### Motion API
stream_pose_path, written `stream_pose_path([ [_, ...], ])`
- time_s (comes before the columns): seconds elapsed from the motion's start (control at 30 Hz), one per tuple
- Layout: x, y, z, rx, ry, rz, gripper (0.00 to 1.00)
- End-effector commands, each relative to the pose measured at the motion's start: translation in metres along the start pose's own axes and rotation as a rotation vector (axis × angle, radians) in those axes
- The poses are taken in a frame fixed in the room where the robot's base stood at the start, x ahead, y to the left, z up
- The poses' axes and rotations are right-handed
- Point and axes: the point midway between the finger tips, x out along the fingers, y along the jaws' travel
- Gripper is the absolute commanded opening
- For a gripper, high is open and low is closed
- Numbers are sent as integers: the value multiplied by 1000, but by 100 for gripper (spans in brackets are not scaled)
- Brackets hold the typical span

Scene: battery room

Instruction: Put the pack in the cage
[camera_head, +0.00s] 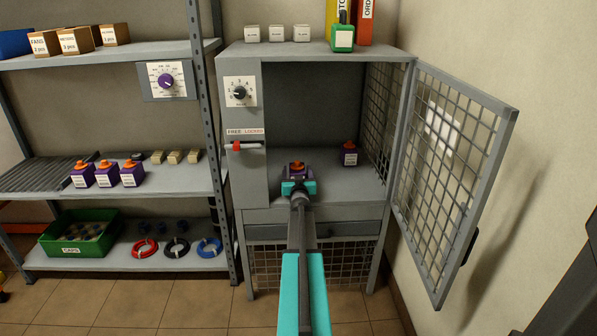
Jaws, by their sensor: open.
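The cage (315,197) is a grey cabinet with mesh sides, and its mesh door (447,165) stands wide open to the right. A purple pack (297,172) with an orange top is on the cage floor, near its front. My gripper (298,185) is open at the front of this pack; the teal jaws hide its lower part, and I cannot tell whether they touch it. Several more packs (107,174) stand in a row on the middle shelf at the left.
A panel with a dial (240,92) and a red-tipped lever (245,146) borders the cage opening on the left. White boxes (277,34), a green container (343,37) and binders (365,22) stand on the cage top. A green bin (83,233) sits on the lower shelf.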

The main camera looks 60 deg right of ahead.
Motion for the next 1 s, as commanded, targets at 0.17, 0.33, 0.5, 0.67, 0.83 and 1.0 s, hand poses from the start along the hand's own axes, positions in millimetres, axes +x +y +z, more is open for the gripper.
stream_pose_path([
  [0.17, 0, 0, -3, 0, 0, 0, 69],
  [0.33, -9, 1, -3, 0, 0, 1, 69],
  [0.5, -23, 1, -3, 0, -1, 1, 69],
  [0.67, -38, 1, -3, 0, -1, 2, 69],
  [0.83, -54, 1, -3, 0, 0, 2, 69],
  [1.0, -70, 2, -4, 0, 0, 2, 69],
])
